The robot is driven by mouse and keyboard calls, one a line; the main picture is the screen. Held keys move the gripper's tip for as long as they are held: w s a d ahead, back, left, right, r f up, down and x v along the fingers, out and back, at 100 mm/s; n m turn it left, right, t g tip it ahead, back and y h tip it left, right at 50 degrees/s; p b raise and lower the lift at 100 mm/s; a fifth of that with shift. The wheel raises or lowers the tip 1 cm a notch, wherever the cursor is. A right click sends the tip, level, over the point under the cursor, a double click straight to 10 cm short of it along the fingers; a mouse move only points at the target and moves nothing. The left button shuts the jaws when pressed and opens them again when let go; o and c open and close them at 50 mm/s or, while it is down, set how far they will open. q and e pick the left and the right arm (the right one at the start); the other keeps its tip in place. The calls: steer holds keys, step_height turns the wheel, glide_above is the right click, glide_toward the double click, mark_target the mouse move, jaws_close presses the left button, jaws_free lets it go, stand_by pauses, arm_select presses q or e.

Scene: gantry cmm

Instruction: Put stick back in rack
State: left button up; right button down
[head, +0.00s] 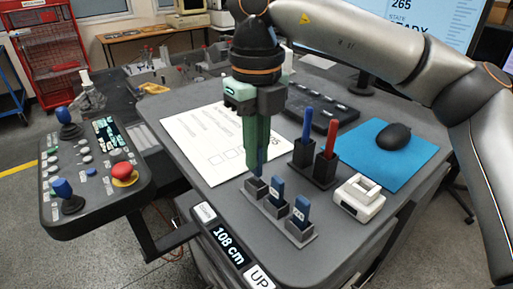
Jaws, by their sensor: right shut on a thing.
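My right gripper (258,168) points straight down, its green fingers close together over the leftmost slot of a small grey rack (301,241). It is shut on a stick, which the fingers hide almost fully; only a narrow dark strip shows between them. Two blue sticks with pale labels stand in the rack's other slots, one in the middle (277,190) and one at the right (301,211). The leftmost slot looks empty inside. Whether the held stick touches this slot I cannot tell. My left gripper is not in view.
A dark pen holder (314,168) with a blue and a red pen stands close behind the rack. A white device (359,198) is to its right, a mouse (393,137) on a blue mat behind. A printed sheet (205,140) lies left, a control panel (95,170) beyond.

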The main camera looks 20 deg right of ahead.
steer(key=shift+f+b, duration=1.15)
steer(key=shift+f, duration=0.3)
stand_by(0.3)
steer(key=c, duration=0.8)
jaws_free()
steer(key=shift+c, duration=0.2)
step_height(320, 180, up, 12)
steer(key=shift+r+p, duration=0.25)
steer(key=shift+p, duration=0.95)
